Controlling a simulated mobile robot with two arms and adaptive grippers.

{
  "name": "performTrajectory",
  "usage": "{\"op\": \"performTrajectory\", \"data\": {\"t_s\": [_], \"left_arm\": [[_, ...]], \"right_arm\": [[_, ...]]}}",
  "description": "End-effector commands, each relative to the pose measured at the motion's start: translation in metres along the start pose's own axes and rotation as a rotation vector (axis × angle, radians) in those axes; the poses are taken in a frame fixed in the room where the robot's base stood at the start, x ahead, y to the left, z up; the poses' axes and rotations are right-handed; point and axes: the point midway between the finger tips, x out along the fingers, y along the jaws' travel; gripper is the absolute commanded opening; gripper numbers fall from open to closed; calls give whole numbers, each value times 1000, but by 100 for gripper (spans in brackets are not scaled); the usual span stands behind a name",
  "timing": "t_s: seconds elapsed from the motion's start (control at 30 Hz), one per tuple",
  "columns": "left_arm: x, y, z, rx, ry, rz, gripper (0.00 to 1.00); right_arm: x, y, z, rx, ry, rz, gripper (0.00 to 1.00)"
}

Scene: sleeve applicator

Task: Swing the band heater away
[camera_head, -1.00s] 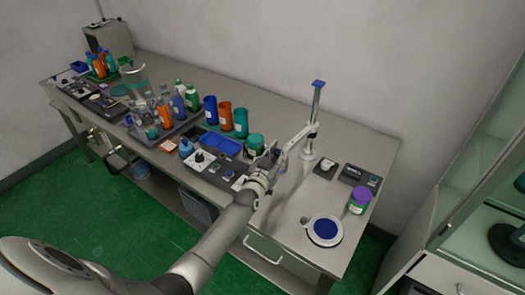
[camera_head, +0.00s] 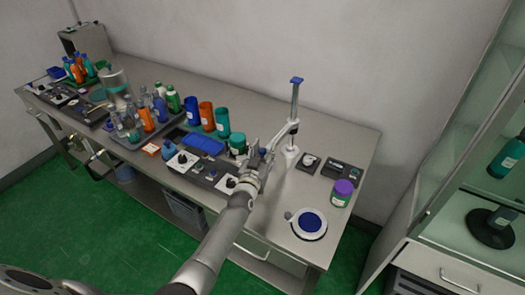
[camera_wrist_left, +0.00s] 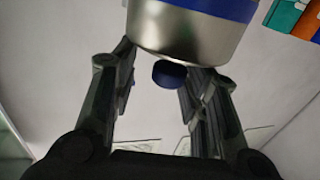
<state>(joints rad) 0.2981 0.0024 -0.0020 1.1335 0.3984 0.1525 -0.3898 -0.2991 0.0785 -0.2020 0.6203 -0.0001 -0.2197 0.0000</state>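The band heater shows in the left wrist view as a metal cylinder with a blue band (camera_wrist_left: 190,25) and a dark blue knob (camera_wrist_left: 169,73) beneath. In the head view, a pale swing arm (camera_head: 281,137) runs from a post with a blue top (camera_head: 295,95) to my left gripper, which largely hides the heater there. My left gripper (camera_head: 262,160) has its fingers apart on both sides of the knob. A gap shows at the left finger; contact at the right finger (camera_wrist_left: 195,90) is unclear. My right gripper is out of view.
A teal jar (camera_head: 237,144) and upright blue, orange and teal sleeves (camera_head: 207,116) stand left of the gripper. To the right are small dark devices (camera_head: 340,169), a purple-lidded jar (camera_head: 342,192) and a round blue pad (camera_head: 309,223). The bench between gripper and pad is clear.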

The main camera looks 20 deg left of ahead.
Motion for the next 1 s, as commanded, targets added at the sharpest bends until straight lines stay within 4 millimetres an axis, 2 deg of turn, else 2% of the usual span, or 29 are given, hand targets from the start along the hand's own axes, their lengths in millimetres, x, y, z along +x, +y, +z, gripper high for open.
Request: {"op": "performTrajectory", "data": {"t_s": [0.33, 0.47, 0.63, 1.0], "left_arm": [[-2, -2, 1, 1, -1, -2, 46], [-10, -1, 2, 1, -2, -1, 46], [-34, -1, 2, 1, -2, -2, 46], [-99, 0, 1, 1, -2, -1, 46]], "right_arm": [[0, 4, 3, 1, -5, 5, 0], [0, 3, 3, 1, -3, 4, 0], [0, 2, 2, 1, -2, 3, 0], [0, 2, 1, 1, -2, 2, 0]]}}
